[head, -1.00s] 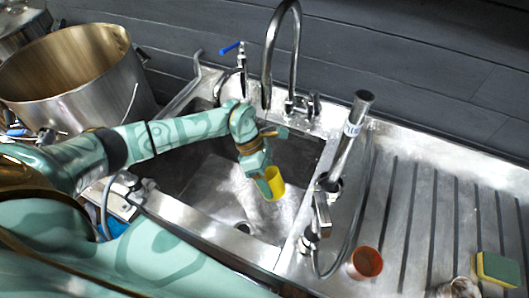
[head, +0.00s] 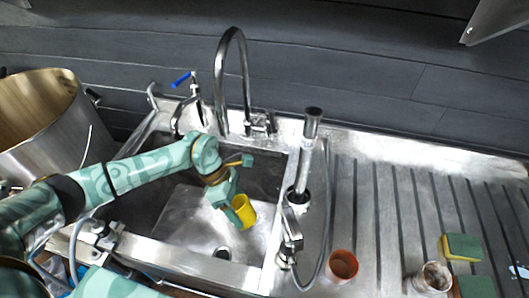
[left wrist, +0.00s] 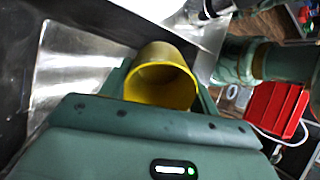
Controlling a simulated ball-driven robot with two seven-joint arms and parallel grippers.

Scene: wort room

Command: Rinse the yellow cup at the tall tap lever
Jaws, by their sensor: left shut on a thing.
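The yellow cup (head: 243,209) is in my left gripper (head: 238,207), over the steel sink basin (head: 180,215). In the left wrist view the cup (left wrist: 162,78) sits between the two fingers of the left gripper (left wrist: 160,85), its open mouth facing the camera. The fingers are shut on it. The tall tap (head: 221,75) with its high curved spout rises at the sink's back edge, behind the arm. Its lever (head: 268,122) is on the right of its base. The cup is apart from the spout, nearer and lower. No water stream shows. My right gripper is not in view.
A smaller tap with a blue lever (head: 181,80) stands to the left. A sprayer tap (head: 303,165) with a hose stands on the sink's right edge. An orange-brown cup (head: 342,266), a jar (head: 434,278) and sponges (head: 461,247) are on the drainboard. A large pot (head: 50,130) is at left.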

